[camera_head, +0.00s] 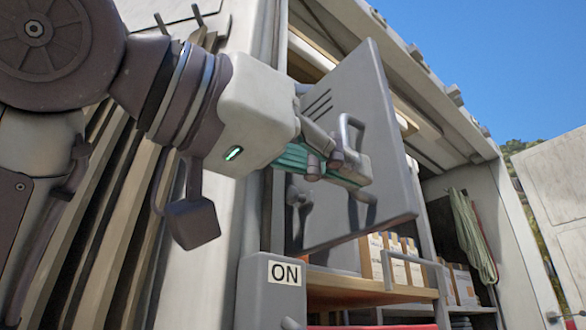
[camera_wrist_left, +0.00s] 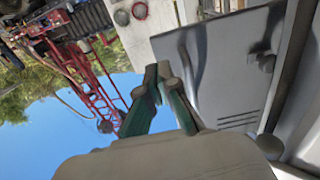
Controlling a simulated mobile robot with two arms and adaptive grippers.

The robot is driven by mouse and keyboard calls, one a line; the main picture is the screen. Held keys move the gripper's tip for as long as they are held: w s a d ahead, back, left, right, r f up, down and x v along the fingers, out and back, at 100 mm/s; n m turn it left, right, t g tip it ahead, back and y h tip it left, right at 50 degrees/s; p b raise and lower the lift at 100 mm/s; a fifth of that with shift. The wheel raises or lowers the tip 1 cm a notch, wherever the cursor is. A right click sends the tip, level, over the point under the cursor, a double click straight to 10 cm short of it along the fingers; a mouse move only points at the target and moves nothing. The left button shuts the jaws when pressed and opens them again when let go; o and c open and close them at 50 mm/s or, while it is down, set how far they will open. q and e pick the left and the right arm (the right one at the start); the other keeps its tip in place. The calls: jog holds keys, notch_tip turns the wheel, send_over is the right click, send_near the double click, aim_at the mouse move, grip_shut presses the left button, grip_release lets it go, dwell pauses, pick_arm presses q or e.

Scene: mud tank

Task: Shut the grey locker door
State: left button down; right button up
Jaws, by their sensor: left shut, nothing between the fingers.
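The grey locker door (camera_head: 375,95) stands open in the middle of the head view, a flat panel with dark slots near its upper left. A grey bar handle (camera_head: 345,125) shows on its face, partly behind my fingers. My left gripper (camera_head: 358,172) is shut and empty, with its fingertips in front of the door's face by the handle; I cannot tell whether they touch it. In the left wrist view the door (camera_wrist_left: 232,70) is to the right of the shut green fingers, with its slots at the lower right. My right gripper is not in view.
Shelves with several cardboard boxes (camera_head: 412,265) lie behind and below the door. A grey post with an ON label (camera_head: 285,272) stands below my left gripper. A coiled hose (camera_head: 472,235) hangs at the right. Long boards (camera_head: 125,215) lean at the left.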

aim_at(397, 192)
pick_arm(q)
jog(key=p+x, duration=0.1)
jog(key=x, duration=0.3)
jog(key=shift+w+d+r, duration=0.1)
jog(key=shift+w, duration=0.05)
jog(key=shift+w+d+p, duration=0.2)
jog(key=shift+d+p, duration=0.1)
jog(key=shift+d, duration=0.1)
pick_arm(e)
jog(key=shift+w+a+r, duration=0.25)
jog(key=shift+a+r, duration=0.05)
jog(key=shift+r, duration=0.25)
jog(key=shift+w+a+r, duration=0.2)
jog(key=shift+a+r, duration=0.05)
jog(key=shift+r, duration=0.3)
pick_arm(q)
jog(key=shift+w, duration=0.1)
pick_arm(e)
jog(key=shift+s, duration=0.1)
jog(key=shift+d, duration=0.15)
